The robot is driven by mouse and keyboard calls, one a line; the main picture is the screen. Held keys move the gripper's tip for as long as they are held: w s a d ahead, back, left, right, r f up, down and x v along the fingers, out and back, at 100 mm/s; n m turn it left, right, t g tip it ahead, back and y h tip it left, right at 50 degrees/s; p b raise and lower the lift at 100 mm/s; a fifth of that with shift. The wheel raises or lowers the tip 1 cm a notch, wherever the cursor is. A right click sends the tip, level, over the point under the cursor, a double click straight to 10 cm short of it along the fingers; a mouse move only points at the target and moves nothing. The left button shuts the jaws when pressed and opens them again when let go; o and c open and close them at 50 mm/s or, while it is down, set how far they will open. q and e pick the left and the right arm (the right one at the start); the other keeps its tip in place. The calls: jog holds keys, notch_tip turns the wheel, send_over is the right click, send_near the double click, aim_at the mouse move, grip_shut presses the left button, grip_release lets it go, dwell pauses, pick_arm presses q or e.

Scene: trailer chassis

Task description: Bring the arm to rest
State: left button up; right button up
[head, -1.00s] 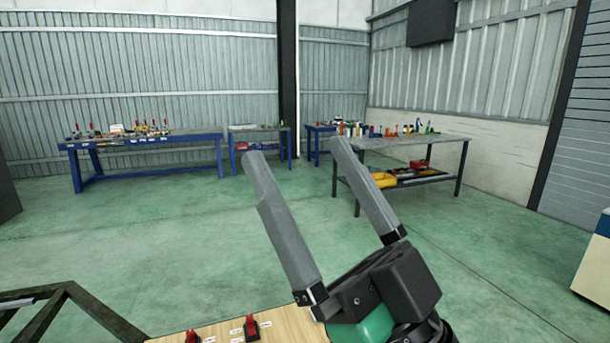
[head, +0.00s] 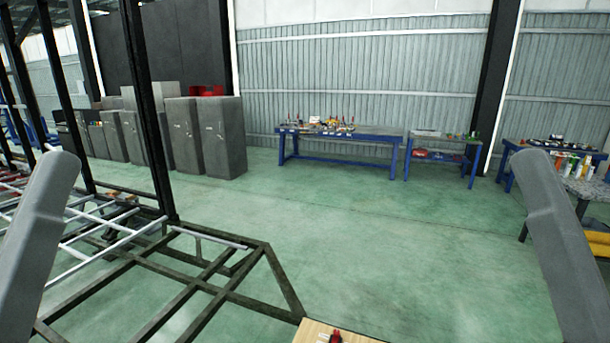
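The two stand far apart, leaning outward toward the bottom. Nothing is seen held at either one.
The dark trailer chassis (head: 215,283) with upright posts fills the left. A wooden board (head: 312,332) with a red item (head: 335,338) is at the bottom. Grey cabinets (head: 205,135), a blue workbench (head: 345,133) and other tables stand farther back. Green floor lies clear between.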

notch_tip(320, 180, up, 28)
jog(key=p, duration=2.4)
jog(key=shift+f, duration=0.1)
